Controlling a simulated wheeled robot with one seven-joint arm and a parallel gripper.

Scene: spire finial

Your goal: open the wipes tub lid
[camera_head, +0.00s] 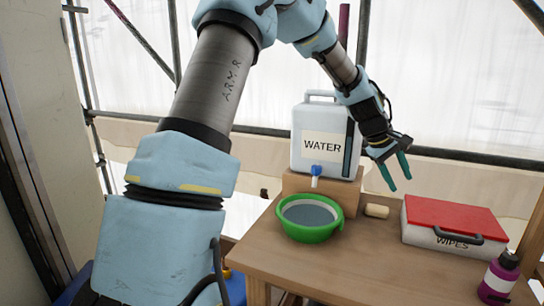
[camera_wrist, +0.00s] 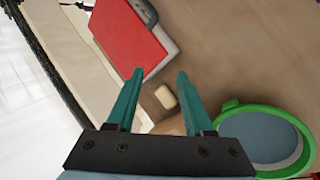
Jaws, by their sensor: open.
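The wipes tub (camera_head: 445,240) is a low white box marked WIPES at the right of the wooden table. Its red lid (camera_head: 455,215) lies flat and shut on top, with a dark handle (camera_head: 458,236) at the front edge. My gripper (camera_head: 396,180) is open and empty, in the air to the left of the tub and above the table. In the wrist view my two teal fingers (camera_wrist: 157,80) are spread apart. The red lid (camera_wrist: 128,38) shows beyond them at the upper left, with the dark handle (camera_wrist: 148,12) along one edge. The fingers are apart from the tub.
A green bowl (camera_head: 310,236) of water stands at the table's left. Behind it a water container (camera_head: 325,163) stands on a wooden block (camera_head: 300,184). A beige soap-like block (camera_head: 377,211) lies between bowl and tub. A purple bottle (camera_head: 497,278) stands at the front right. The table's front middle is clear.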

